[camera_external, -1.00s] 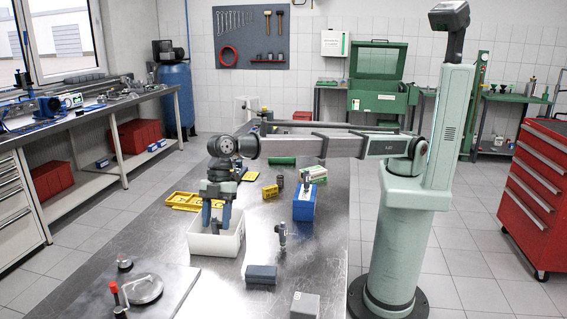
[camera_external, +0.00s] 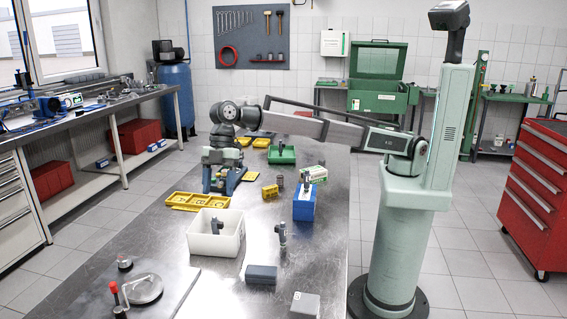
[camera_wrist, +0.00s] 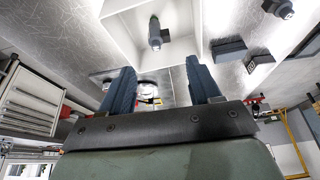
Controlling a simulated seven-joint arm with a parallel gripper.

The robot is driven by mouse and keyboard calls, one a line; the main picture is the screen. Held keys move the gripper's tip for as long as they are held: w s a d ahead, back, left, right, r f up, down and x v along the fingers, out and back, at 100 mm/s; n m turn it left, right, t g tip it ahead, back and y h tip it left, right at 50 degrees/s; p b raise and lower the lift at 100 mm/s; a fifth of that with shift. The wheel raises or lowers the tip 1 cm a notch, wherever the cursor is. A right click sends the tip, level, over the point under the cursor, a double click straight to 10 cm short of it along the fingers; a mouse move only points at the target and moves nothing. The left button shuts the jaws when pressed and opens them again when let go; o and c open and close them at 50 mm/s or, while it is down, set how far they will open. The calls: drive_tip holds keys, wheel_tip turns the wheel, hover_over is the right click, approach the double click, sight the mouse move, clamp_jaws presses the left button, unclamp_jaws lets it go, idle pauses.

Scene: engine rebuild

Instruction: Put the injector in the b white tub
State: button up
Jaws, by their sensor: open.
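The white tub (camera_external: 211,244) stands on the steel table. A dark grey injector (camera_external: 217,225) is inside it and looks upright, its top showing near the rim. The wrist view also shows the injector (camera_wrist: 155,36) within the pale walls of the tub (camera_wrist: 121,35). My gripper (camera_external: 222,190) is open and empty, above and behind the tub, apart from the injector. Its two fingers spread wide in the wrist view (camera_wrist: 162,85). A similar grey part (camera_external: 281,236) stands upright on the table, right of the tub.
A yellow tray (camera_external: 184,201) lies behind the tub. A blue box (camera_external: 305,206) is to the right. A dark grey block (camera_external: 261,274) and a lighter block (camera_external: 305,304) lie in front. A plate with a round part (camera_external: 146,289) is front left. A green bin (camera_external: 282,155) is farther back.

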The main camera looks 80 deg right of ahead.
drive_tip(key=shift+v, duration=1.55)
